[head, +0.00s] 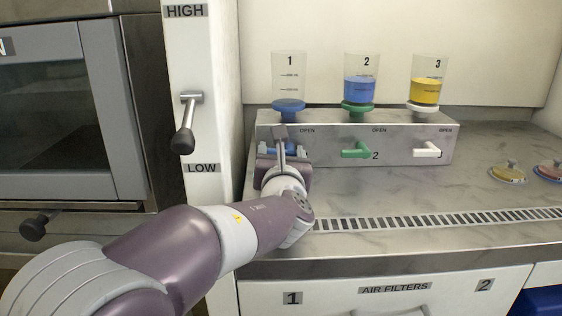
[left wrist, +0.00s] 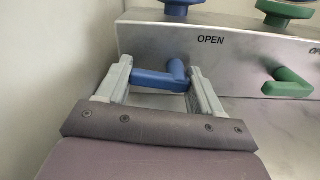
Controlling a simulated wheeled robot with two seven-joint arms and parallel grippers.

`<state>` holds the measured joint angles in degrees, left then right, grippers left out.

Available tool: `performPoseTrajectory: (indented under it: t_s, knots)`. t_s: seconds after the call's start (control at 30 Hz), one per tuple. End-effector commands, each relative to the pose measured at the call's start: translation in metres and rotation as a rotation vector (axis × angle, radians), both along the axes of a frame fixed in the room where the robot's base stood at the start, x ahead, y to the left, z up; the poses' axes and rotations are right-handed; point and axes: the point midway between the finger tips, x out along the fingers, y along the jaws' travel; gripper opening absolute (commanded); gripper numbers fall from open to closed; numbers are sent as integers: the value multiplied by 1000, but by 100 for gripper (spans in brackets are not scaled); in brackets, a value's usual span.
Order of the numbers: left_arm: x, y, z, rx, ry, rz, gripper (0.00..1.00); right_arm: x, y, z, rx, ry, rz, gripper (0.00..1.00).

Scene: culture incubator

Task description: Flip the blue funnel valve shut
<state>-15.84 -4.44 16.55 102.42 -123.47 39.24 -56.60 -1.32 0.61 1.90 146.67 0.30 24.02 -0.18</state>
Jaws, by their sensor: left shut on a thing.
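The blue valve handle (left wrist: 160,80) sits on the front of the steel box under funnel 1, beneath an OPEN label. In the left wrist view its lever lies sideways, pointing left from its pivot. My left gripper (left wrist: 155,83) has its two fingers around the handle, one at each end of it. In the head view my left gripper (head: 281,150) covers most of the blue handle. Funnel 1 (head: 289,76) has a blue base and looks empty. My right gripper is not in view.
The steel box (head: 330,135) also bears a green handle (head: 356,150) and a white handle (head: 427,150), under funnels with blue and yellow liquid. A lever (head: 185,125) is on the panel at left. Round filters (head: 508,173) lie at right. The counter before the box is mostly clear.

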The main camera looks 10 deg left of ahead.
Motion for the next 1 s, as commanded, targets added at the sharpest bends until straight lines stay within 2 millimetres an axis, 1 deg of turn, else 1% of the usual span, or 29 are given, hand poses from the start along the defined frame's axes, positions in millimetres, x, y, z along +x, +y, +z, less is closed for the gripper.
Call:
performPoseTrajectory:
  t_s: [0.03, 0.1, 0.2, 0.43, 0.47, 0.5, 0.53, 0.83, 0.93, 1.0]
  knots:
    - [0, 1, -7, -42, -23, 2, 36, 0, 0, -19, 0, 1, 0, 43]
    - [0, 1, -6, -97, -38, 1, 35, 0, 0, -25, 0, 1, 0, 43]
    - [0, 1, -2, -135, -47, 1, 35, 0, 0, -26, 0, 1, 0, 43]
    - [0, 1, 0, -137, -47, 1, 36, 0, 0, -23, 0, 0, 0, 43]
    - [0, 1, 0, -137, -47, 1, 72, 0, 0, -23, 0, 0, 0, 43]
    - [0, 1, 0, -137, -47, 1, 85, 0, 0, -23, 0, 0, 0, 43]
    - [0, 1, 0, -137, -47, 1, 92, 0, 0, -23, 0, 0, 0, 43]
    - [-1, 0, -1, -136, -44, 0, 92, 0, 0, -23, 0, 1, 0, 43]
    - [-9, -3, 0, -135, -44, -2, 92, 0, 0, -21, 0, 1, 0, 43]
    - [-20, -6, 1, -135, -45, -2, 92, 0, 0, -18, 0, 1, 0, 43]
